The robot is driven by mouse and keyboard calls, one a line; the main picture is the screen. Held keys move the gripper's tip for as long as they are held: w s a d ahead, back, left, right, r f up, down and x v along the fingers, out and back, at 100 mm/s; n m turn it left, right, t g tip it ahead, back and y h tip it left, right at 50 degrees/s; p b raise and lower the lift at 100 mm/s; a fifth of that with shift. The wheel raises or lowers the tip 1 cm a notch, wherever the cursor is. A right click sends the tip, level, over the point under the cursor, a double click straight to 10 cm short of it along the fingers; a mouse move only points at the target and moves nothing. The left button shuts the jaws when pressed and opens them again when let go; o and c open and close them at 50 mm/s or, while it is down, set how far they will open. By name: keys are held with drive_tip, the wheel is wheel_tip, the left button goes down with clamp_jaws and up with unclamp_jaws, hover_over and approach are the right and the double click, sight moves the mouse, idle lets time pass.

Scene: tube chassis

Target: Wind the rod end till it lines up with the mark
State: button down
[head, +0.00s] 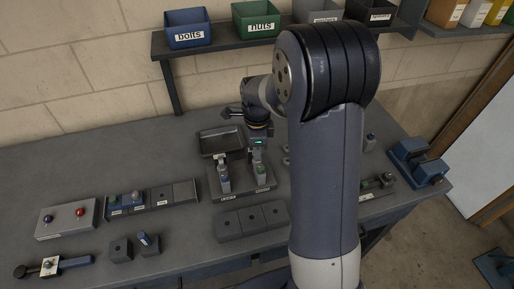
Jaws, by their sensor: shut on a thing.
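A dark stand (240,192) with small labels on its front edge sits mid-table. Two small upright pieces stand on it: a left one (223,178) with a light top and a right one (262,176) with a greenish patch. The right piece appears to be the rod end. My gripper (259,160) points down over it and is shut on its top. The jaws are small here and partly cover what they hold. The mark is too small to make out.
A dark tray (221,141) lies behind the stand, and a grey three-part block (252,219) in front. A button box (67,218) and a slotted rack (153,198) are at left. Blue blocks (415,160) sit at right. Bare table lies at back left.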

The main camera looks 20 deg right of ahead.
drive_tip(key=n, duration=0.5)
idle(0.3)
drive_tip(key=shift+n, duration=0.3)
drive_tip(key=n, duration=0.4)
drive_tip(key=shift+n, duration=0.4)
drive_tip(key=n, duration=0.4)
drive_tip(key=shift+n, duration=0.5)
